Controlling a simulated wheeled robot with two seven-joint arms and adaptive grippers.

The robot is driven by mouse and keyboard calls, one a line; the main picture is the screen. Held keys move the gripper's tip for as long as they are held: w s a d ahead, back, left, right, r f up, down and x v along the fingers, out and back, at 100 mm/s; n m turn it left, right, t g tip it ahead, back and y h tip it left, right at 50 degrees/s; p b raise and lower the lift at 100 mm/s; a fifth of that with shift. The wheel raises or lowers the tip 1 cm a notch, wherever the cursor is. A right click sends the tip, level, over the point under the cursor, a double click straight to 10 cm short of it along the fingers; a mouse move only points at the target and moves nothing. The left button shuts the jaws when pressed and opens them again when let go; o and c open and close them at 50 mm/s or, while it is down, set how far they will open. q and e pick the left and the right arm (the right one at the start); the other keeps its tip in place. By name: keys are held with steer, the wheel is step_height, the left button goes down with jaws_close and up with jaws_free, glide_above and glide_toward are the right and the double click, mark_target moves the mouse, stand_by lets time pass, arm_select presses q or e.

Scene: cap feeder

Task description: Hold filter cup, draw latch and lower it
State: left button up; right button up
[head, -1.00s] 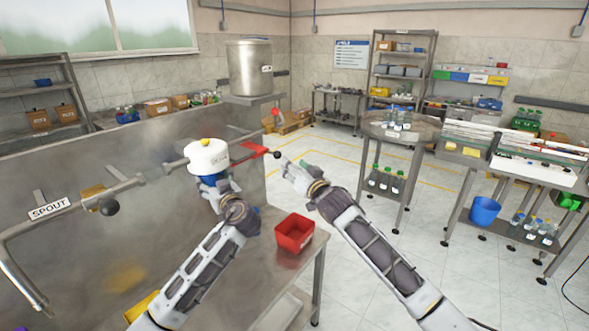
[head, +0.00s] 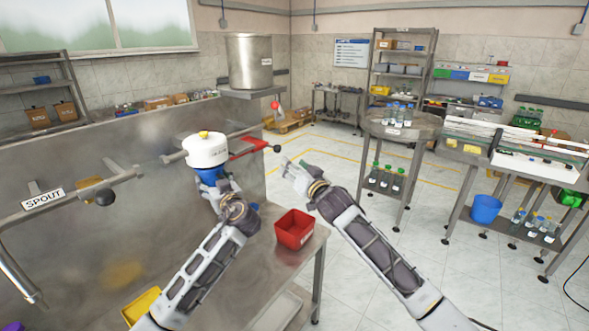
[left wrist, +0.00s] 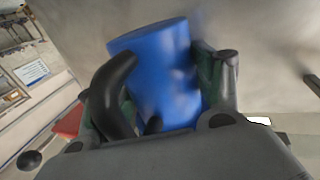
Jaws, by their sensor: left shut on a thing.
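The blue filter cup (head: 210,176) is upright directly under the white filter head (head: 206,150), which has a yellow button on top. My left gripper (head: 212,187) is shut around the cup from the near side. In the left wrist view the blue cup (left wrist: 160,75) fills the space between the fingers (left wrist: 165,95). I cannot tell whether cup and head are parted. A red latch handle (head: 249,147) with a black knob is just right of the head. My right gripper (head: 291,170) is empty, to the right of and below the knob; its finger opening is unclear.
A steel panel (head: 80,235) backs the bench (head: 275,265). A pipe labelled SPOUT (head: 43,199) with a black knob is at left. A red bin (head: 294,229) sits on the bench, and a yellow bin (head: 142,305) lies nearer. A steel tank (head: 249,60) stands behind.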

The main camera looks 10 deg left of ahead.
arm_select(q)
steer(key=shift+f+b, duration=1.35)
steer(key=shift+f, duration=0.05)
steer(key=s+d+b, duration=0.3)
steer(key=s+d, duration=0.1)
steer(key=d, duration=0.5)
steer(key=shift+d+f, duration=0.15)
steer(key=shift+f, duration=0.3)
stand_by(1.2)
